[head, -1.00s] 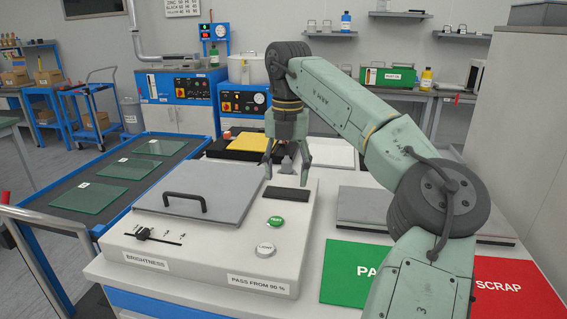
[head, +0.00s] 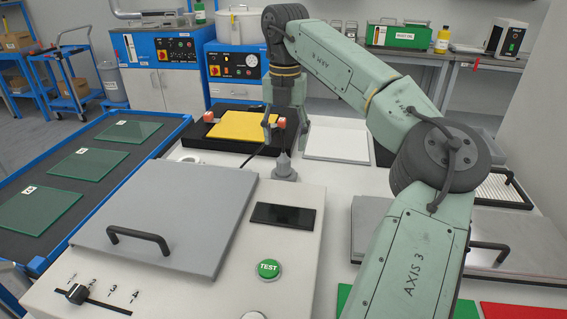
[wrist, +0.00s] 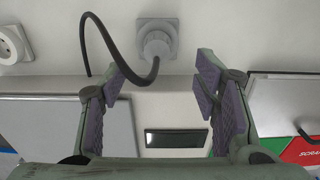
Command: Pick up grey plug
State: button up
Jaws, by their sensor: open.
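The grey plug (wrist: 157,46) sits in a square grey socket (wrist: 172,24) on the white bench top, with a black cable curving from it. In the head view the plug (head: 285,160) stands upright behind the tester box. My gripper (wrist: 162,72) is open and empty, its two fingers spread to either side of the plug's line in the wrist view. In the head view my gripper (head: 286,138) hangs pointing down around the plug's upper end. I cannot tell how far the fingers are from it in height.
The tester box (head: 235,285) with a grey lid (head: 170,215) stands in front of the plug. A second socket (wrist: 12,43) lies to the left. A black fixture with a yellow plate (head: 242,129) is behind. A white tray (head: 337,145) lies to the right.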

aim_at(284, 163)
jog(key=shift+a+f+p, duration=0.15)
jog(key=shift+f+p, duration=0.55)
jog(key=shift+f, duration=3.25)
jog(key=shift+w, duration=0.1)
grip_shut()
